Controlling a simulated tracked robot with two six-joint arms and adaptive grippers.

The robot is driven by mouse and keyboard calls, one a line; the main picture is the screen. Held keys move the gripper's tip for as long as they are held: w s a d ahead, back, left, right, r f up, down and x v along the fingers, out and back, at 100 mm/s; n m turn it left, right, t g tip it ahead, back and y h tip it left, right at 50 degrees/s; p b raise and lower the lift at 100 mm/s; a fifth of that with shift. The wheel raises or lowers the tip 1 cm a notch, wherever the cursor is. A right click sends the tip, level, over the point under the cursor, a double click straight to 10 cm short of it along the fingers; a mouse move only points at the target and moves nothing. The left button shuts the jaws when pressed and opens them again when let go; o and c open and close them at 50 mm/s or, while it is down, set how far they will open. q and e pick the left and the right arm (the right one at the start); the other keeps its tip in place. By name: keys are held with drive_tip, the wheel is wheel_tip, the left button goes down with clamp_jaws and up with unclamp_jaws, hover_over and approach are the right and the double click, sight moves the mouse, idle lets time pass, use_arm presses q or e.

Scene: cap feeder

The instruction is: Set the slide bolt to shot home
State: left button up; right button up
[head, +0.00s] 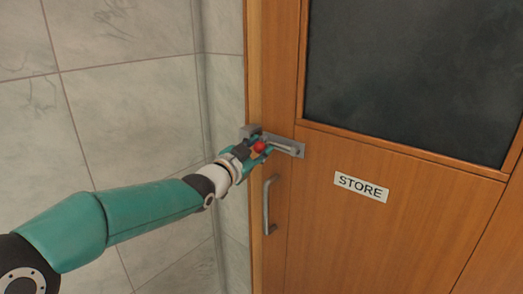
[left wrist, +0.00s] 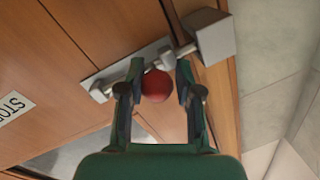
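The slide bolt's metal plate (head: 297,151) is on the wooden door, left of the dark window, and also shows in the left wrist view (left wrist: 98,88). Its red round knob (head: 260,146) is near the plate's left end in the head view. A grey keeper block (left wrist: 216,38) is on the frame side. The bolt rod reaches towards that block; how far it enters, I cannot tell. My left gripper (left wrist: 160,68) is open, with one finger on each side of the red knob (left wrist: 156,86). A small gap shows on the right finger's side. My right gripper is not in view.
A vertical grey door handle (head: 268,205) is below the bolt. A STORE sign (head: 361,186) is to the right on the door. A tiled wall (head: 130,110) is left of the door frame (head: 254,80).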

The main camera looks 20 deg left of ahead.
use_arm(q)
drive_tip(key=shift+o, duration=1.3)
drive_tip(key=shift+a, duration=0.1)
drive_tip(key=shift+s, duration=0.1)
drive_tip(key=v, duration=1.2)
drive_tip(key=shift+f, duration=0.1)
